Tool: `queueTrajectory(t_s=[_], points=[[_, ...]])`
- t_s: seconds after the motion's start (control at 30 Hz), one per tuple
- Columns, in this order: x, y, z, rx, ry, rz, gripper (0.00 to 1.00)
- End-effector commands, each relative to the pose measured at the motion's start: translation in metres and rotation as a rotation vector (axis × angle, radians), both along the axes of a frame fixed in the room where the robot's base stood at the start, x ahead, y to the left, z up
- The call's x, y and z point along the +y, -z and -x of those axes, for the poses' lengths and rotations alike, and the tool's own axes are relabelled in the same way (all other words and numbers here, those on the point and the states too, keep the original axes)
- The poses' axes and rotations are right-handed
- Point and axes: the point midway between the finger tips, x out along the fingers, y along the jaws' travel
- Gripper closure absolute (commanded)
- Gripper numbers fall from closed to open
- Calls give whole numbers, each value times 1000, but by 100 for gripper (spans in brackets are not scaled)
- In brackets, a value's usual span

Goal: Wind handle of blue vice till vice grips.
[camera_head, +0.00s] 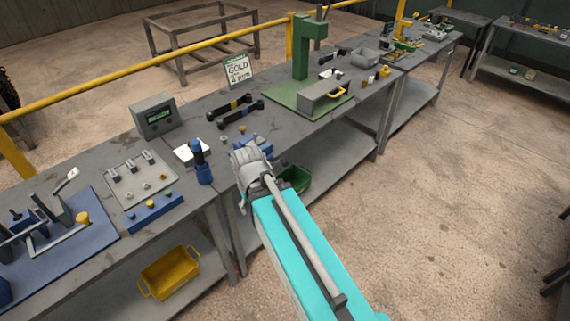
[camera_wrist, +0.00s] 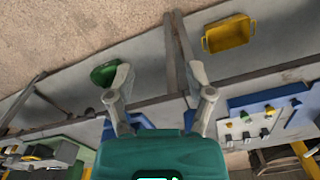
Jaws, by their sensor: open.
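The blue vice (camera_head: 262,142) is at the front edge of the bench, mostly hidden behind my wrist in the head view. In the wrist view only blue parts of it (camera_wrist: 143,121) show, behind the base of my gripper. I cannot make out its handle or whether its jaws hold anything. My gripper (camera_wrist: 160,70) is open, its two fingers spread with nothing between them. It is close to the vice at the bench front; I cannot tell whether it touches it.
A blue bottle-like object (camera_head: 202,165) stands left of my wrist. A green press (camera_head: 306,75) stands to the right on the bench. A green bin (camera_head: 297,179) and a yellow bin (camera_head: 170,272) are on the lower shelf.

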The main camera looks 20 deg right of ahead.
Motion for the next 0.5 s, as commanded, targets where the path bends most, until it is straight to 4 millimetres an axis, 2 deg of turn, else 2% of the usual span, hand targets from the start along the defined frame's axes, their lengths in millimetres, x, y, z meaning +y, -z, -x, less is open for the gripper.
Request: queueTrajectory(t_s=[0.27,0.5], points=[[0,22,-10,-32,-35,-75,24],[-8,58,-32,-139,-127,-235,24]])
